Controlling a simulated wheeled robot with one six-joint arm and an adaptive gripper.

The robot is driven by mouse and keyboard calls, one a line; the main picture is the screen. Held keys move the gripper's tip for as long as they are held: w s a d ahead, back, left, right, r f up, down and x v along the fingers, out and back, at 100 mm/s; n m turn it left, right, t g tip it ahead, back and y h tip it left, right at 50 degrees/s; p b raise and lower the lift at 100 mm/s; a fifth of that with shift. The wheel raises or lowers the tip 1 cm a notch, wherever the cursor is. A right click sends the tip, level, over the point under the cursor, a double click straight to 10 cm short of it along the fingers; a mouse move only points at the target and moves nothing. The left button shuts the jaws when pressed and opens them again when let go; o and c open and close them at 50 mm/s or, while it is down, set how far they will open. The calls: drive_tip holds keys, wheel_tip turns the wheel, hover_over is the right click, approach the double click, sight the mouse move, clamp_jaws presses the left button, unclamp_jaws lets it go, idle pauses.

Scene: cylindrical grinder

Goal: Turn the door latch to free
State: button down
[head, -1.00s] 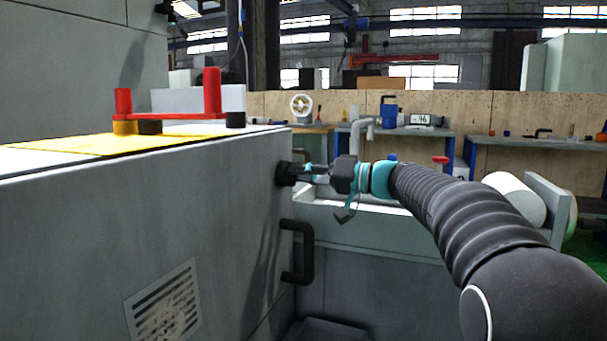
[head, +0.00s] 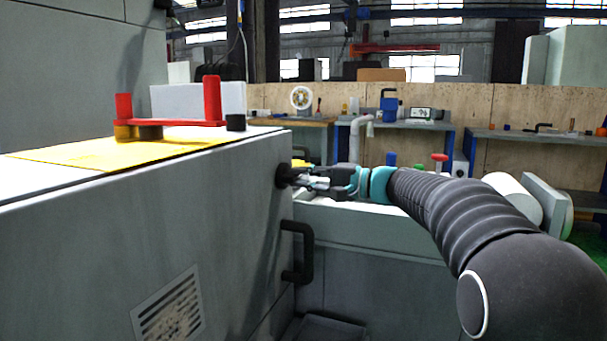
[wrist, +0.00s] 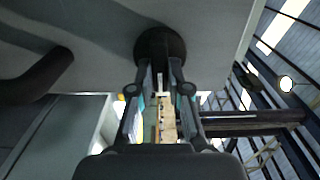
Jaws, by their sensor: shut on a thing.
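The door latch (head: 282,176) is a dark round knob on the grey door face (head: 225,220), near its right edge, above the black pull handle. In the wrist view the latch (wrist: 160,45) is a dark disc straight ahead, between the fingertips. My gripper (head: 294,178) reaches in from the right, its fingertips against the latch. In the wrist view my gripper (wrist: 160,72) has one finger on each side, shut on the latch. The part between the fingertips is mostly hidden, so I cannot tell the exact latch angle.
The black pull handle (head: 306,253) is below the latch and shows at left in the wrist view (wrist: 40,78). A red lever piece (head: 180,122) stands on the yellow-marked top. Benches with tools (head: 405,128) stand behind.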

idle(0.4)
drive_tip(key=shift+a, duration=0.1)
drive_tip(key=c, duration=1.1)
unclamp_jaws()
drive_tip(key=v, duration=1.2)
